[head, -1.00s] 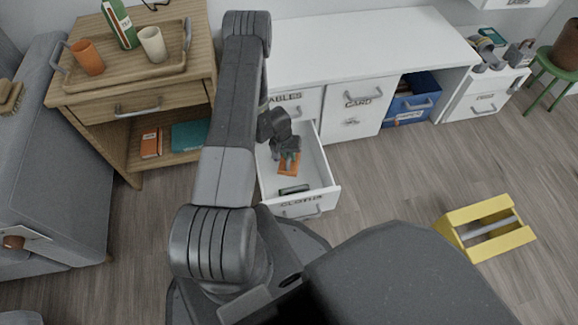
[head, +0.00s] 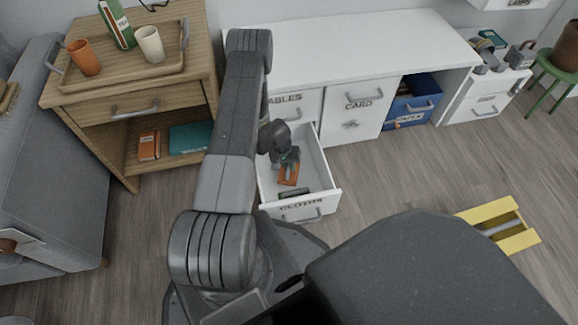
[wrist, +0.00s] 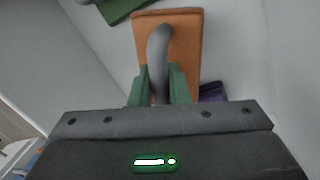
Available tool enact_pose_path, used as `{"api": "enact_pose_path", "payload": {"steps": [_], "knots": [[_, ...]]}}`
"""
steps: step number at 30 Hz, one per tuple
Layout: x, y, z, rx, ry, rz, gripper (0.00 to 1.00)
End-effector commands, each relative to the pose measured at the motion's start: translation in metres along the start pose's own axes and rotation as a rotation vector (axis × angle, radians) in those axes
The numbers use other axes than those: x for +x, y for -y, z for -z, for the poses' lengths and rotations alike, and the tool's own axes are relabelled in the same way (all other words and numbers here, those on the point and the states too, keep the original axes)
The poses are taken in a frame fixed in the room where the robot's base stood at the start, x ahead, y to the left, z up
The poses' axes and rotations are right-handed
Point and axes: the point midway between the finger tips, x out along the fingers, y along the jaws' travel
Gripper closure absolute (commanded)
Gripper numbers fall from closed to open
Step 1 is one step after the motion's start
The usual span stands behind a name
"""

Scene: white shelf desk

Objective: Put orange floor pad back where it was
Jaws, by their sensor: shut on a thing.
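The orange floor pad (head: 289,175) is in or just over the open white drawer labelled cloths (head: 331,190). In the wrist view the orange pad (wrist: 190,50) shows its flat face with a grey curved handle (wrist: 158,50). My gripper (head: 287,160) is at the pad from above. Its green fingertips (wrist: 162,88) are shut on the handle in the wrist view. Whether the pad touches the drawer floor I cannot tell. My fingers hide part of the handle.
A dark item (head: 294,195) lies near the drawer's front. In the wrist view a green thing (wrist: 125,10) and a purple thing (wrist: 212,92) are close to the pad. A wooden cabinet (head: 125,115) stands left, and a yellow caddy (head: 498,225) is on the floor right.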

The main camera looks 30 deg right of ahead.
Motion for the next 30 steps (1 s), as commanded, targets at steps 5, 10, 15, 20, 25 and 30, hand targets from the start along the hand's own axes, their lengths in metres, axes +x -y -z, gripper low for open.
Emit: {"api": "enact_pose_path", "payload": {"steps": [5, 10, 15, 20, 25, 30], "knots": [[0.000, 0.000, 0.000, 0.000, 0.000, 0.000, 0.63], [0.000, 0.000, 0.000, 0.000, 0.000, 0.000, 0.63], [-0.002, 0.000, 0.000, 0.000, 0.000, 0.000, 0.63], [-0.015, -0.002, 0.000, -0.001, -0.001, 0.000, 0.63], [-0.057, -0.001, 0.001, -0.001, -0.003, 0.000, 0.63], [-0.093, -0.001, 0.001, 0.000, -0.002, 0.000, 0.63]]}}
